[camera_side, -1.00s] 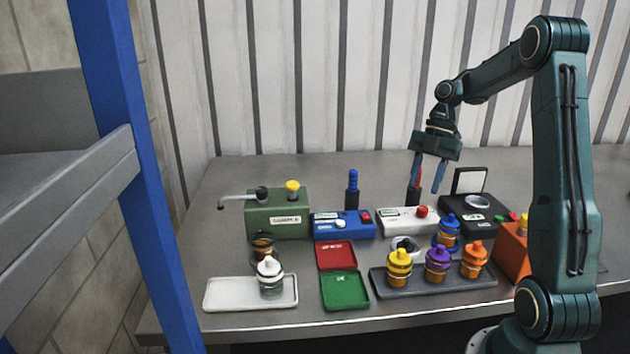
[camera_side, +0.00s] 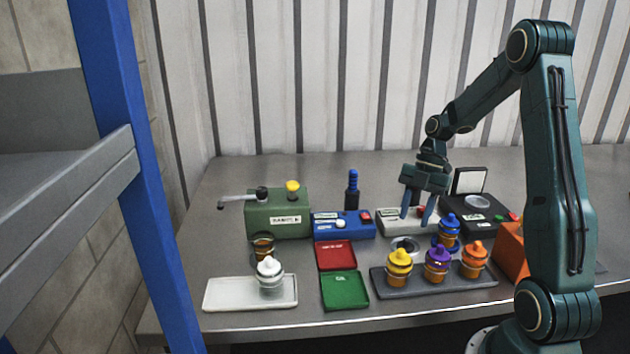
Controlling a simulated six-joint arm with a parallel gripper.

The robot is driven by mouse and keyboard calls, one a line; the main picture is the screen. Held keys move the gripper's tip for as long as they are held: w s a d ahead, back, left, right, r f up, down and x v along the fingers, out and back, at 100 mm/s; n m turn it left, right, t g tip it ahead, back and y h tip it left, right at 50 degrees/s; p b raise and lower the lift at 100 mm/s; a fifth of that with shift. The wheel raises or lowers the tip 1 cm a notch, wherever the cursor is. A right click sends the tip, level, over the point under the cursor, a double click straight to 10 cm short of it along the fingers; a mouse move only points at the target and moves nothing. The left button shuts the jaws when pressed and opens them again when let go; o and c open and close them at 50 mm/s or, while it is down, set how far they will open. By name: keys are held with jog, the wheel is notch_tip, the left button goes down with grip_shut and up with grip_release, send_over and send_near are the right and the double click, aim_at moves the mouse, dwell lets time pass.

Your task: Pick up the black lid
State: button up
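I cannot make out a loose black lid with certainty. A small round piece with a pale rim and dark middle (camera_side: 405,246) lies on the table behind the grey tray; I cannot tell if it is a lid. A dark-topped amber jar (camera_side: 263,246) stands behind the white tray; I cannot tell if its top is a lid or an opening. My gripper (camera_side: 418,214) points down with its fingers apart and empty, above and in front of the white box (camera_side: 388,221), behind the round piece.
The grey tray (camera_side: 385,284) holds jars with yellow, purple and orange lids; a blue-lidded jar (camera_side: 447,230) stands behind it. The white tray (camera_side: 222,293) bears a white-lidded jar (camera_side: 269,275). Red (camera_side: 336,257) and green (camera_side: 345,292) trays lie between. Green, blue and black devices stand behind.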

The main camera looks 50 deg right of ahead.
aim_at(407, 239)
jog(key=shift+f, duration=0.2)
jog(key=shift+a+f, duration=0.1)
jog(key=shift+x, duration=2.5)
jog(key=shift+c, duration=0.2)
grip_shut()
